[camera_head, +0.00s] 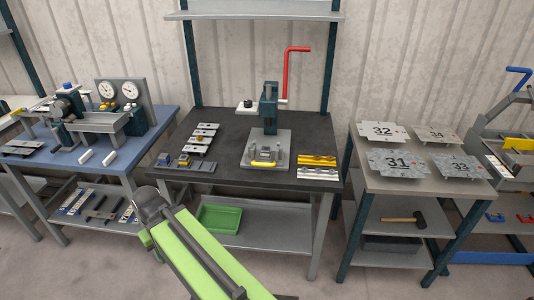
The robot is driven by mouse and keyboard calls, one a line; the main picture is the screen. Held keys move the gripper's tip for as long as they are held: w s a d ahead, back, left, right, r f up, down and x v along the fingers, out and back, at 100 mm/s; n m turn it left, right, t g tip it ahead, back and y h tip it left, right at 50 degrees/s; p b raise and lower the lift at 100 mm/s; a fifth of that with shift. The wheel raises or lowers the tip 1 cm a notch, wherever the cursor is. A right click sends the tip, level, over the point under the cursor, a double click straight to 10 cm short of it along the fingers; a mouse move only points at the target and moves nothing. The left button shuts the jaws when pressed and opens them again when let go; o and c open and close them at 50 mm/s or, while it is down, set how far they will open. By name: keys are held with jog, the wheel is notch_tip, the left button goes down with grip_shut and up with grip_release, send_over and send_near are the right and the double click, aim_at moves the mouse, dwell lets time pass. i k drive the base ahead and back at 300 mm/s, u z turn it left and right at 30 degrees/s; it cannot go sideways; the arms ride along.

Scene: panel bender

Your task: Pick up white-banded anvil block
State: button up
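A pale block with white bands (317,173) lies at the front right of the dark middle bench and best fits the white-banded anvil block. A similar block with yellow bands (316,160) lies just behind it. Both look small, and their fine markings are hard to tell. My green and dark grey arm rises from the bottom of the view, in front of the bench and left of these blocks. I cannot make out my gripper's fingers in this view, and nothing is seen touching the blocks.
A bender with a red lever (289,70) stands left of the blocks on the middle bench (230,122). Several small plates (200,138) lie at its left. A green tray (219,218) sits on the lower shelf. A table with numbered plates (397,162) stands right, across a gap.

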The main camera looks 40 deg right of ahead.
aim_at(265, 151)
jog(key=i, duration=1.25)
